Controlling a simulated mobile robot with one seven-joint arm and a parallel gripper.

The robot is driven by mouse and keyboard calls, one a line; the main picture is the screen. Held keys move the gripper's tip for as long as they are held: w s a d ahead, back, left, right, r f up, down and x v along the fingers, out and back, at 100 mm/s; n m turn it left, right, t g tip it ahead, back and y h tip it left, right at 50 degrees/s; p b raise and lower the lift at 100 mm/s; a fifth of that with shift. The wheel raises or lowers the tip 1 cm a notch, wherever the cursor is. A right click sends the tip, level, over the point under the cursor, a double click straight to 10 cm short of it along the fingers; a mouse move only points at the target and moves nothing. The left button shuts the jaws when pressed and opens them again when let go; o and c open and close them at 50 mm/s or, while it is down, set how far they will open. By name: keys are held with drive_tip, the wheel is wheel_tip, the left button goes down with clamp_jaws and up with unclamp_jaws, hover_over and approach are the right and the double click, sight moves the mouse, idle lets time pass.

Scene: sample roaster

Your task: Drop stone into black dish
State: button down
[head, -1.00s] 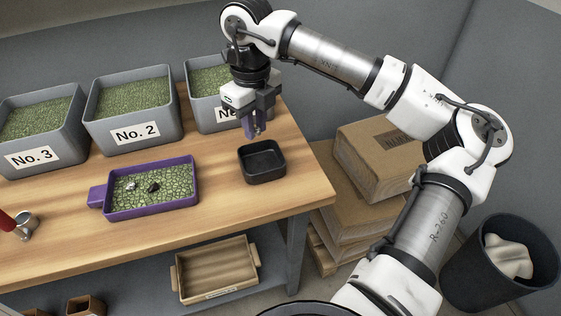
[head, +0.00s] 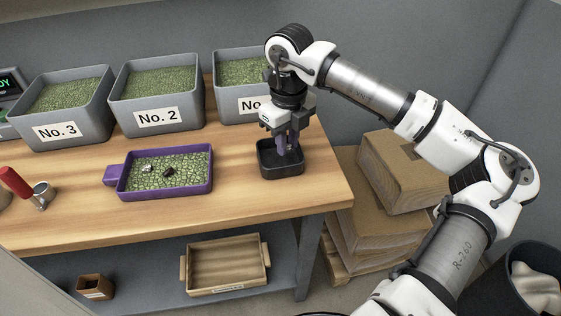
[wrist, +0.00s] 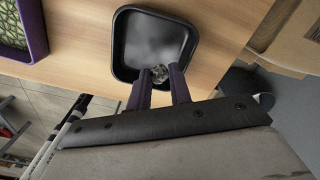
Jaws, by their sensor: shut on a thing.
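The black dish (head: 281,167) stands on the wooden table near its right end. My gripper (head: 288,150) points down over the dish, with its fingertips at or just inside the rim. In the wrist view my gripper (wrist: 160,80) is shut on a small grey stone (wrist: 159,73) between the fingertips, with the black dish (wrist: 125,45) behind it. The head view hides the held stone behind the fingers. A purple tray (head: 165,190) of green beans lies to the left. A pale stone (head: 147,168) and a dark lump (head: 168,173) lie on the beans.
Grey bins No. 3 (head: 60,130) and No. 2 (head: 157,118), and a third bin (head: 232,103), stand along the back. A red-handled tool (head: 18,183) lies at the left. Cardboard boxes (head: 395,180) are stacked right of the table. Bare tabletop lies between tray and dish.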

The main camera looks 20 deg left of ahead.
drive_tip(key=shift+f, duration=0.2)
drive_tip(key=c, duration=1.2)
unclamp_jaws()
wheel_tip(320, 180, up, 14)
drive_tip(key=shift+f+b, duration=0.1)
drive_tip(key=shift+b, duration=0.55)
